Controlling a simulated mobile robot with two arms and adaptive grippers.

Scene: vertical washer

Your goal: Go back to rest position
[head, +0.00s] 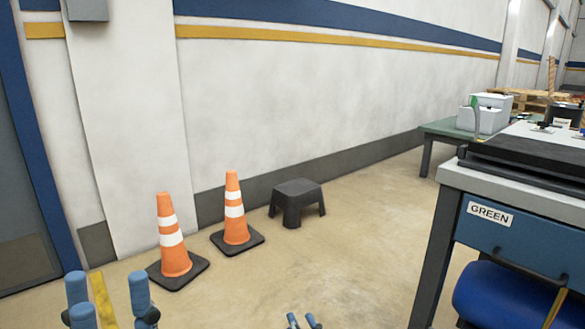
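My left gripper (108,291) is at the lower left corner, with its blue fingers pointing up and spread apart. The gap between the fingers shows floor and a yellow strip, and I see nothing held. Two small blue tips at the bottom edge, near the middle, look like my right gripper (303,321). They stand a little apart with nothing seen between them. The rest of that gripper is cut off by the frame.
Two orange cones (172,240) (235,213) and a black step stool (297,200) stand by the wall. A green table (440,128) holds bins behind. The middle floor is clear.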

